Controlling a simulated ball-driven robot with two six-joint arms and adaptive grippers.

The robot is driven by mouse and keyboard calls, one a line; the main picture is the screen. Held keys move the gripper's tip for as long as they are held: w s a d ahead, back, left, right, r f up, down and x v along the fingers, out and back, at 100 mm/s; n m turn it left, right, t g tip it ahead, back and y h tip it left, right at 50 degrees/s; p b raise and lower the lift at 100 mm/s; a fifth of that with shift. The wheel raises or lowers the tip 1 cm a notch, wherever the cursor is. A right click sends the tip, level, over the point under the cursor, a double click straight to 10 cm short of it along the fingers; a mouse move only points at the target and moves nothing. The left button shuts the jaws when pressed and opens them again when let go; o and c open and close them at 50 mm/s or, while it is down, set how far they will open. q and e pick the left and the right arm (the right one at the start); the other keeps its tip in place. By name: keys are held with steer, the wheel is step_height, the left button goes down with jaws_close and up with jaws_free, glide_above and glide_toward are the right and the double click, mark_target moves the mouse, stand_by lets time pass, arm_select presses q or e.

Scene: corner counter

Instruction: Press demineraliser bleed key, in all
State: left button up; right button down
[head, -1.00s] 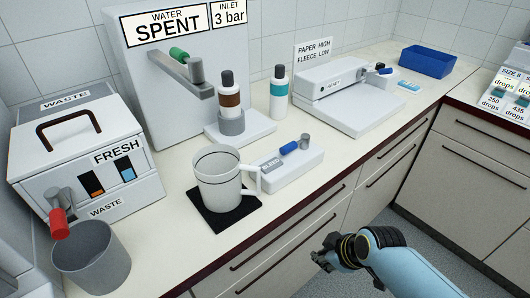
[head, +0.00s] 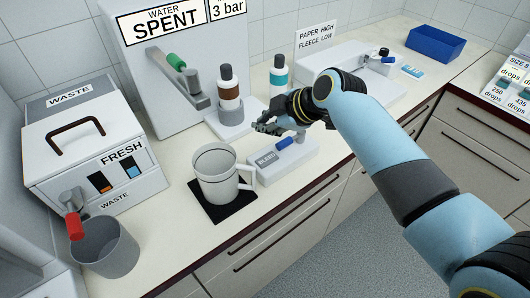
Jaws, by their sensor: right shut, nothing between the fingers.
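The bleed unit (head: 268,171) is a low pale box labelled BLEED on the counter, right of the white mug. A blue key or lever (head: 285,142) sits on its top. My right gripper (head: 264,127) is shut and empty. It appears above the back of the bleed unit, close to the blue key, with its fingers pointing left; I cannot tell whether it touches anything. The forearm hides part of the counter behind. My left gripper is not in view.
A white mug (head: 215,174) stands on a black mat (head: 214,208). Brown-banded (head: 229,88) and teal-banded (head: 279,79) bottles stand behind the gripper. A WASTE/FRESH box (head: 98,150), a grey bucket (head: 104,250) and a blue tray (head: 434,42) are also on the counter.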

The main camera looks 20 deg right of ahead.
mark_target(265, 161)
steer(key=shift+f, duration=0.1)
stand_by(0.3)
step_height(265, 161, down, 9)
steer(key=b, duration=0.7)
steer(key=shift+r+b, duration=0.2)
steer(key=shift+b, duration=0.15)
stand_by(0.8)
steer(key=shift+f+b, duration=0.35)
steer(key=shift+f, duration=0.1)
steer(key=shift+f+b, duration=0.35)
steer(key=shift+f, duration=0.1)
stand_by(0.4)
steer(key=shift+r, duration=0.1)
steer(key=shift+r+p, duration=0.75)
steer(key=shift+r, duration=0.05)
